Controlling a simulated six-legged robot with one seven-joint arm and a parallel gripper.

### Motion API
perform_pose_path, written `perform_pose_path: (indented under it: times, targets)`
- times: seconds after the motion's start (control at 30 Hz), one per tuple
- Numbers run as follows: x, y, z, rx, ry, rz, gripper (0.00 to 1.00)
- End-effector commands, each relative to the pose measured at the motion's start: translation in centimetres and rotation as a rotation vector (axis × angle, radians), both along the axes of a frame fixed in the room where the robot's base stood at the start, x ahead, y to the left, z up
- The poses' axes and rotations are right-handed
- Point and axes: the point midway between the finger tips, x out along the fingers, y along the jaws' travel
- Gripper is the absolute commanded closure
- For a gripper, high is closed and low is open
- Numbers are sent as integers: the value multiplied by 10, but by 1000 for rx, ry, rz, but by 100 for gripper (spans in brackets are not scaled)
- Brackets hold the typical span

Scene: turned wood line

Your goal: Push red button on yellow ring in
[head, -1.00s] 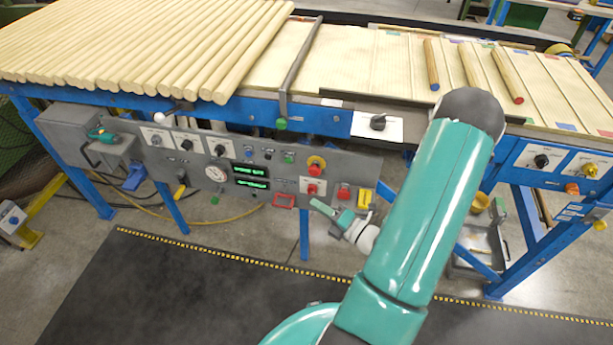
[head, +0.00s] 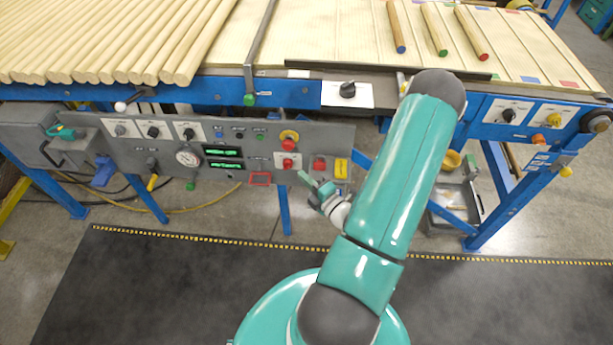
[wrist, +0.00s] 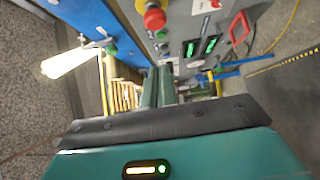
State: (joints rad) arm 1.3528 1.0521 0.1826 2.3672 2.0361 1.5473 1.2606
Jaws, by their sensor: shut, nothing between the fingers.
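The red button on a yellow ring (head: 289,144) sits on the grey control panel, on its right part. In the wrist view the red button (wrist: 155,18) is near the top edge, with part of its yellow ring above it. My gripper (head: 302,175) is in front of the panel, below and slightly right of the button in the head view, apart from it. In the wrist view my gripper's fingers (wrist: 158,78) are together and empty, below the button in the picture. The yellow ring is only partly seen there.
Another red button (head: 288,162) on a white plate sits just below. A red square button (head: 320,164) and a yellow block (head: 341,168) are to the right. Green displays (head: 223,157) are to the left. The blue conveyor edge (head: 290,92) runs above the panel.

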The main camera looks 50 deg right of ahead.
Motion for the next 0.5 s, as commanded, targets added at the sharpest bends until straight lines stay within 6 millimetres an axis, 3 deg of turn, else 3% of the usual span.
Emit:
perform_pose_path:
  times: [0.33, 0.5]
  targets:
    - [73, -8, 0, -2, -1, 5, 100]
    - [89, -29, 0, -4, 0, 2, 100]
